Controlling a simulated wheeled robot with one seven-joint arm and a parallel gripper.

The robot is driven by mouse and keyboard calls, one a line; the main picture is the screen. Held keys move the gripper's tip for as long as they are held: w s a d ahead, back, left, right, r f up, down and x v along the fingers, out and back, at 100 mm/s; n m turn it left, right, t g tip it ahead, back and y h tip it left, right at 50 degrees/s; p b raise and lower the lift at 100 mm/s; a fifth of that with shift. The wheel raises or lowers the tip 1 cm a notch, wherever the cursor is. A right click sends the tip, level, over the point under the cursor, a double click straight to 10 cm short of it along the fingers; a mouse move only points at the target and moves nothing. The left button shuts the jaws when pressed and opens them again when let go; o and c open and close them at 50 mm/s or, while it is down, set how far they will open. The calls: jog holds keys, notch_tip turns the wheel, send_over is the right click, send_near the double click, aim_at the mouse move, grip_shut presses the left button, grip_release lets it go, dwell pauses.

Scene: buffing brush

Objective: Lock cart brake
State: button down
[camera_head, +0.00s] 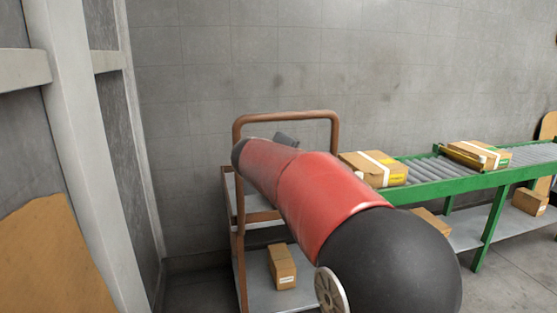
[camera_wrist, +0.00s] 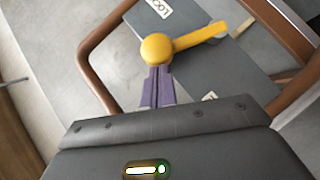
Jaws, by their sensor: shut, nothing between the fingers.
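The cart (camera_head: 242,262) has a brown tube frame and grey shelves; it stands left of the conveyor, partly hidden by my red and black arm. In the wrist view its brown tube (camera_wrist: 96,47) bends around a dark grey brake plate (camera_wrist: 190,66) with white labels, one reading "LOC", partly cut off. A yellow brake lever (camera_wrist: 200,38) with a round knob (camera_wrist: 157,48) sits over the plate, its bar running right and slightly up. My gripper (camera_wrist: 158,72) has purple fingers, shut and empty, with the tips right by the knob; I cannot tell whether they touch it.
A cardboard box (camera_head: 282,266) lies on the cart's lower shelf. A green roller conveyor (camera_head: 440,188) with boxes stands at the right. A grey post (camera_head: 85,130) rises at the left, and a concrete wall (camera_head: 300,60) closes the back.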

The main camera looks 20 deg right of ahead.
jog(key=shift+d+f+m+g+y+p, duration=0.1)
jog(key=shift+d+m+g+y+p, duration=0.25)
jog(key=shift+d, duration=0.65)
jog(key=shift+d+f+m+g+y+p, duration=0.1)
jog(key=shift+d+m+y, duration=0.45)
jog(key=shift+d, duration=0.45)
jog(key=shift+d, duration=0.1)
